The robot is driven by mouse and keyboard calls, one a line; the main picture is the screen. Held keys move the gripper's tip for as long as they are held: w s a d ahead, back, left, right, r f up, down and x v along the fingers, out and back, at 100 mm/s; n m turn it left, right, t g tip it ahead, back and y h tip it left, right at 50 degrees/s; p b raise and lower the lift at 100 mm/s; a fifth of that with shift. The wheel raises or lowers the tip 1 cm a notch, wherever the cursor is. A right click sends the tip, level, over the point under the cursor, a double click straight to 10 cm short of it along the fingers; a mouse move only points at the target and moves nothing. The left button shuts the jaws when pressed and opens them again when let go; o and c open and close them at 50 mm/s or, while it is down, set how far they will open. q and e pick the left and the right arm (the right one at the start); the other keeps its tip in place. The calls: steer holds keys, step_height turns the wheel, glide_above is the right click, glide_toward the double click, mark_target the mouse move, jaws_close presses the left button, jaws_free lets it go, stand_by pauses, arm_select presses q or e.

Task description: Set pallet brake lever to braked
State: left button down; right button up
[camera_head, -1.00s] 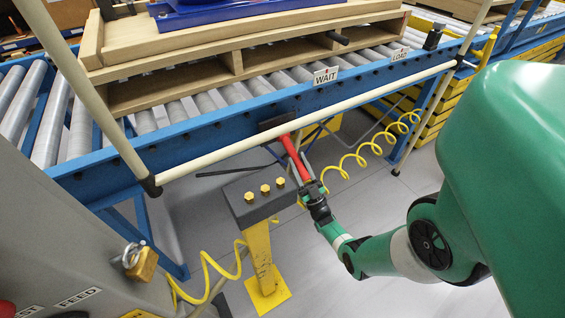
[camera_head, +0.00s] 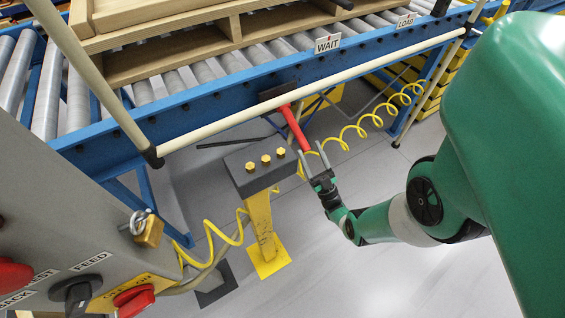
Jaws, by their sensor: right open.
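The brake lever with its red handle (camera_head: 292,125) hangs down from a dark plate (camera_head: 277,91) on the blue conveyor rail. My right gripper (camera_head: 313,148) is open, with its two fingers spread just below the lower end of the red handle. The handle's tip appears close to the fingers; I cannot tell whether they touch. My left gripper is not in view. No label for the lever's braked position can be read.
A yellow post with a grey button box (camera_head: 254,166) stands left of my gripper. A cream rail (camera_head: 310,107) runs along the conveyor (camera_head: 220,104). A coiled yellow hose (camera_head: 362,128) hangs to the right. A grey control panel (camera_head: 60,225) fills the lower left.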

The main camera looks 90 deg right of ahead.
steer(key=s+a+p, duration=0.1)
steer(key=s+a, duration=0.4)
steer(key=a, duration=0.2)
steer(key=shift+s, duration=0.4)
